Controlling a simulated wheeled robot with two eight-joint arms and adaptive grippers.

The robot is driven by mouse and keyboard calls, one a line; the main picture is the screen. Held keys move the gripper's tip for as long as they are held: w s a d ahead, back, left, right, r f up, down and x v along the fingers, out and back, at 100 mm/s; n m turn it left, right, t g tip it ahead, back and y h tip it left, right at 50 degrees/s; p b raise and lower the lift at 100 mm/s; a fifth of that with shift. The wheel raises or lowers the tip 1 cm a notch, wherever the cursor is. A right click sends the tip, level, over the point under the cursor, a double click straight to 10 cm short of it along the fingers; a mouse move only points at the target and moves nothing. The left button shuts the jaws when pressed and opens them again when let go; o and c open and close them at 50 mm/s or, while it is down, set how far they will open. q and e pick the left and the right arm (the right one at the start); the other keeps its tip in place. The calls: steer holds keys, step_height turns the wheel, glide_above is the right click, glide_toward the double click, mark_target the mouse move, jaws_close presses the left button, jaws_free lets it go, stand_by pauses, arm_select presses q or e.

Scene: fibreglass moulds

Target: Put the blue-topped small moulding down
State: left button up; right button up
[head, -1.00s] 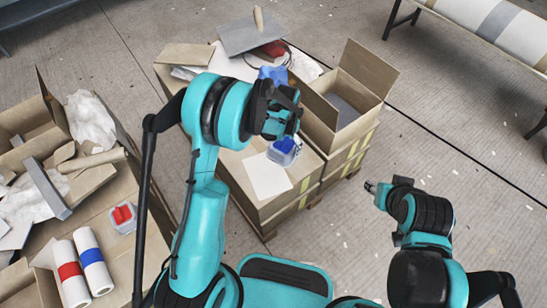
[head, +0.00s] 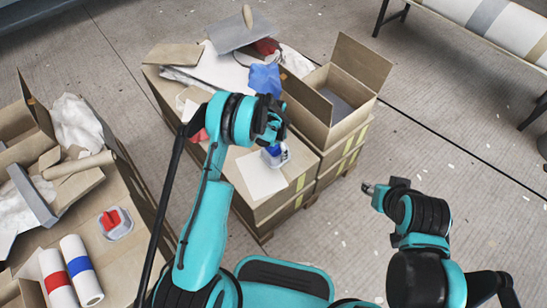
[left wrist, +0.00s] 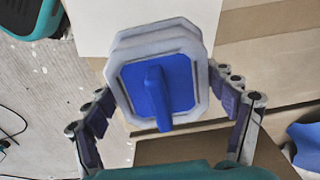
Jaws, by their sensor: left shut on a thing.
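The blue-topped small moulding (head: 275,155) is pale grey with a blue top and a raised blue grip. My left gripper (head: 272,140) is shut on it from above, over the near carton stack beside a white sheet. In the left wrist view the moulding (left wrist: 157,78) sits between the two fingers of the gripper (left wrist: 160,98). The white sheet (left wrist: 125,25) shows behind it. I cannot tell whether its underside touches the carton top. My right gripper (head: 372,189) is off to the right above the floor, apart from everything; its finger opening is unclear.
The white sheet (head: 261,174) lies on the carton stack (head: 268,207). An open carton (head: 338,90) stands at its right, and a blue cloth (head: 265,78) lies behind. A red-topped moulding (head: 116,223) and two rolls (head: 81,270) lie on the left surface.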

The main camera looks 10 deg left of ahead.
mark_target(274, 155)
arm_select(q)
steer(key=shift+a+f, duration=0.2)
steer(key=shift+a, duration=0.05)
step_height(274, 155, down, 4)
steer(key=shift+b, duration=1.1)
steer(key=shift+r, duration=0.1)
steer(key=o, duration=1.2)
